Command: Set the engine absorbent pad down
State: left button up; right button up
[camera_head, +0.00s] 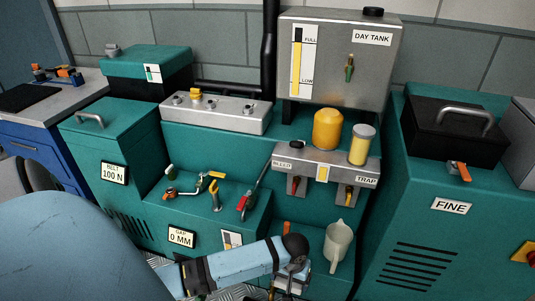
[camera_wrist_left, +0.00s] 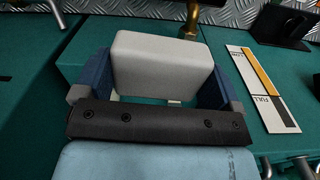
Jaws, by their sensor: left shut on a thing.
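A pale grey-white block, which looks like the absorbent pad (camera_wrist_left: 163,62), sits between the two blue fingers of my left gripper (camera_wrist_left: 160,75) in the left wrist view. The fingers are shut on its sides. Green surface shows around and below it; I cannot tell whether the pad touches it. In the head view my left gripper (camera_head: 290,280) is low at the centre, near the bottom edge, and the pad cannot be made out there. My right gripper is not in view.
A level card (camera_wrist_left: 265,88) lies beside the pad, right of the gripper. In the head view a white jug (camera_head: 338,246) stands close right of my gripper. Several valves (camera_head: 215,195) stand on the green ledge. The BLEED/TRAP box (camera_head: 322,172) is above the gripper.

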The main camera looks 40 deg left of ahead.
pick_arm(q)
jog(key=s+a+f+n+b, duration=0.1)
jog(key=s+a+f+b, duration=0.1)
jog(key=s+f, duration=0.6)
jog(key=f+b, duration=0.2)
jog(key=f, duration=0.3)
jog(key=f+b, duration=0.3)
jog(key=f, duration=0.3)
jog(key=w+f+b, duration=0.1)
jog(key=f+b, duration=0.1)
jog(key=f, duration=0.3)
jog(key=shift+a+f+b, duration=0.15)
jog(key=shift+a+b, duration=0.1)
jog(key=shift+b, duration=0.1)
jog(key=shift+f+b, duration=0.4)
jog(key=shift+f, duration=0.45)
notch_tip(320, 180, down, 4)
jog(key=shift+r+b, duration=0.25)
jog(key=shift+b, duration=0.75)
jog(key=shift+r, duration=0.1)
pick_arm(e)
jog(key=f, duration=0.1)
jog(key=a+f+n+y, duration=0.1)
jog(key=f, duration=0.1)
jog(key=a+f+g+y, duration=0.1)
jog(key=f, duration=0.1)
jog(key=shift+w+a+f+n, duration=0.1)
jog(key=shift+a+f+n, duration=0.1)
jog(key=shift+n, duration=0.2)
